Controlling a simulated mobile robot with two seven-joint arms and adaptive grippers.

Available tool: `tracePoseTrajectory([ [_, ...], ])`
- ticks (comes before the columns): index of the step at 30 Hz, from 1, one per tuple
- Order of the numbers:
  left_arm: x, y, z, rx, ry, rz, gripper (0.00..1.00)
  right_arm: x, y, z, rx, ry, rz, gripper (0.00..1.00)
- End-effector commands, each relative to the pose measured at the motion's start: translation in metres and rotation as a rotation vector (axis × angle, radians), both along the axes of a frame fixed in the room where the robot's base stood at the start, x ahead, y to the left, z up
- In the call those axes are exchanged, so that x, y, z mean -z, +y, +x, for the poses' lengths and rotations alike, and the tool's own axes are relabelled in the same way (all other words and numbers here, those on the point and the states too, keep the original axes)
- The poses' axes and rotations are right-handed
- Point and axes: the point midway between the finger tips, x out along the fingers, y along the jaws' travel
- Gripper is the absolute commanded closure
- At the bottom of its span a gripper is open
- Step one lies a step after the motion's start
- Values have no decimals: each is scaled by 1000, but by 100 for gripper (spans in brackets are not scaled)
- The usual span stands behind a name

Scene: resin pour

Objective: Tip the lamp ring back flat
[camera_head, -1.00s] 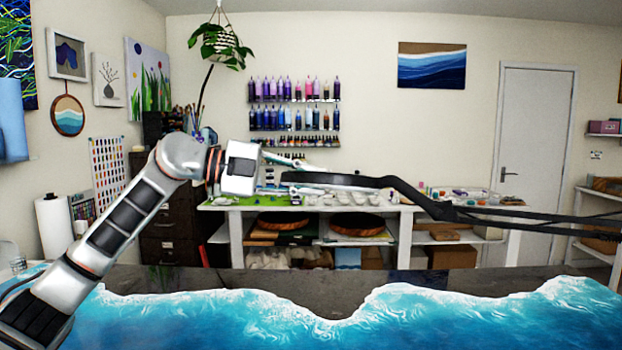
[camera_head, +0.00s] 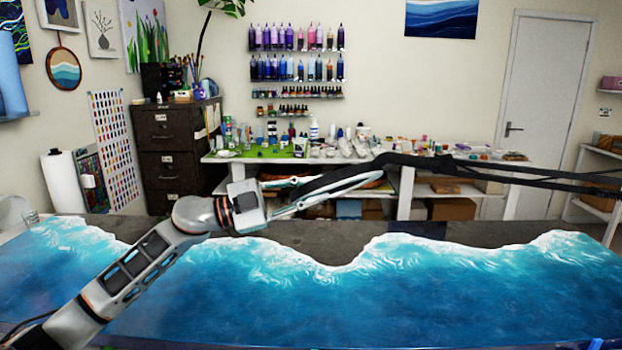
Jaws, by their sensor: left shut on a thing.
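The lamp ring (camera_head: 350,183) is at the end of a black lamp arm (camera_head: 450,168) that comes in from the right. It hangs above the far part of the table. It looks tilted, lower on the left, with a dark back and a pale strip showing along its underside. My left gripper (camera_head: 300,194) is shut on the ring's left end, which its fingers partly hide. My right gripper is not in view.
A table (camera_head: 240,290) with a blue and white wave resin surface and a dark grey far strip fills the foreground. Behind it stand a cluttered white workbench (camera_head: 505,185) and a dark filing cabinet (camera_head: 165,150). A paper roll (camera_head: 62,185) stands at the left.

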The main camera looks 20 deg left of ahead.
Motion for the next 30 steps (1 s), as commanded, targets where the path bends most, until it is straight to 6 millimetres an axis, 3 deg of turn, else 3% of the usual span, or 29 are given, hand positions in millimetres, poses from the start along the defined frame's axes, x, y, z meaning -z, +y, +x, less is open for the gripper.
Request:
tracePoseTrajectory([
  [16,5,-2,-1,2,7,-30,100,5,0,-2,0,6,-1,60],
  [17,5,-2,-1,2,7,-30,77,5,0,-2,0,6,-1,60],
  [18,5,-2,-1,2,7,-30,66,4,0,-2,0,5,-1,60],
  [30,7,0,-2,1,7,-28,64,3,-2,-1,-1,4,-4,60],
])
